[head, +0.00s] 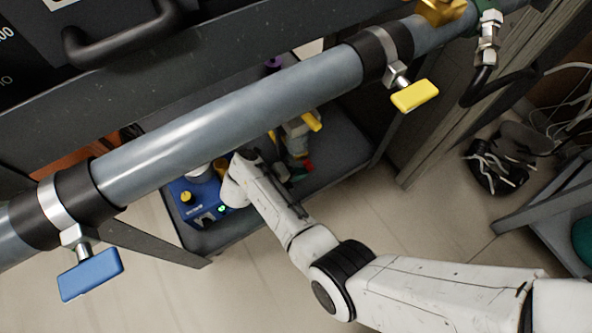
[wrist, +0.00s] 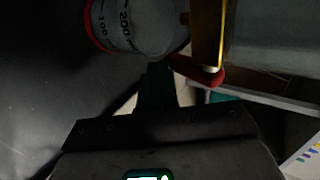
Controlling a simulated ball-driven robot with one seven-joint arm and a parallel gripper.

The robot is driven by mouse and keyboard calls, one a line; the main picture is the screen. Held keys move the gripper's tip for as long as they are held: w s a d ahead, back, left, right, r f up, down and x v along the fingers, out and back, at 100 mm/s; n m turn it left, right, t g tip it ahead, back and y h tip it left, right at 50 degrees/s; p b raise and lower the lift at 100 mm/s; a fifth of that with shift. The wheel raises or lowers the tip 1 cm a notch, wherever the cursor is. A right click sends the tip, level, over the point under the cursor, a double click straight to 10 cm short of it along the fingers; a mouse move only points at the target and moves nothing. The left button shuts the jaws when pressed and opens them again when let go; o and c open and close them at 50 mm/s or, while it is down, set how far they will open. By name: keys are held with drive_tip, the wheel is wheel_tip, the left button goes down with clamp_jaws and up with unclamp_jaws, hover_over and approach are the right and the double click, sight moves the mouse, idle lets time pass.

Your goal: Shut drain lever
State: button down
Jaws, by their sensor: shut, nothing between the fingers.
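A red lever-like handle (wrist: 197,72) shows in the wrist view, just right of the tip of my gripper (wrist: 158,72). A red piece (head: 308,166) low on the cart shelf in the head view may be the same handle. My gripper is dark and shut, with nothing between its fingers. Whether it touches the red handle I cannot tell. A clear graduated vessel (wrist: 135,25) with a red band is just beyond the fingertips, beside a yellow bar (wrist: 208,35). In the head view, my gripper is hidden behind my arm and the pipe. No label marks which part is the drain lever.
A thick grey pipe (head: 235,108) crosses above my arm, with a blue handle (head: 90,274) and a yellow handle (head: 414,96) on its clamps. A blue device (head: 205,192) sits on the cart shelf (head: 345,150). Open floor (head: 420,225) is at right.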

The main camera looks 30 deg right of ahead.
drive_tip(key=shift+p+x, duration=0.85)
drive_tip(key=shift+d+r, duration=0.15)
drive_tip(key=shift+r, duration=0.1)
idle(0.8)
